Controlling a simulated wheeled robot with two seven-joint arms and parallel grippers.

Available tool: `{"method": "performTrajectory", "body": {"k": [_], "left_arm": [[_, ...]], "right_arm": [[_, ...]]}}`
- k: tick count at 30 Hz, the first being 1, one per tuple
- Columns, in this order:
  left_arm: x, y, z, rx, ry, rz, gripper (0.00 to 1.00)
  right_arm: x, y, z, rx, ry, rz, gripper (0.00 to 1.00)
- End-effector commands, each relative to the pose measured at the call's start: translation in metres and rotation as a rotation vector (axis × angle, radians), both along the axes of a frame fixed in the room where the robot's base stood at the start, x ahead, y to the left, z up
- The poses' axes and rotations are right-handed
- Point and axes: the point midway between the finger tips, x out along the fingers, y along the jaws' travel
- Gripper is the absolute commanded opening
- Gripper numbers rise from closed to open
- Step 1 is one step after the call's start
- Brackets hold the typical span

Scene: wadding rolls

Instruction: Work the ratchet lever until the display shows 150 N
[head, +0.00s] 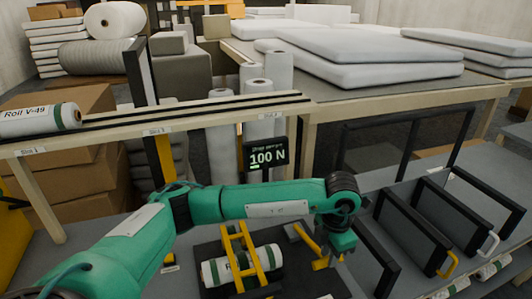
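The black display (267,156) stands behind my arm and reads 100 N, with a short green bar under the number. My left arm reaches in from the left, and its gripper (338,247) points down near the right end of the yellow lever (308,240). The gripper overlaps the lever's end in the picture; I cannot tell whether the fingers close on it. A white roll with green bands (216,271) lies in the yellow frame (240,245) to the left of the lever. My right gripper is not in view.
A roll labelled V-49 (40,119) lies on the wooden rail (165,118) at left. Black racks with handles (455,222) stand at right. White slabs (365,55) lie on the back table (395,88). Cardboard boxes (75,165) are stacked at left.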

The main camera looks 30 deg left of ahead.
Motion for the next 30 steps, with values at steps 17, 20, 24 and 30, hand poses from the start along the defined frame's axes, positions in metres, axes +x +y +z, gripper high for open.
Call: {"method": "performTrajectory", "body": {"k": [17, 20, 24, 30], "left_arm": [[0.010, 0.013, 0.051, 0.000, 0.001, -0.001, 0.24], [0.012, 0.015, 0.060, 0.000, 0.000, -0.001, 0.24], [0.014, 0.018, 0.071, 0.000, 0.001, 0.000, 0.24], [0.015, 0.020, 0.076, 0.000, 0.001, 0.000, 0.24]], "right_arm": [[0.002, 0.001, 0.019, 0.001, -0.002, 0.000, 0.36], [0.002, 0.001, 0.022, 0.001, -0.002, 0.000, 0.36], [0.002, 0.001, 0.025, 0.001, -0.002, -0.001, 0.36], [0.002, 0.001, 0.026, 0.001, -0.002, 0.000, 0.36]]}}
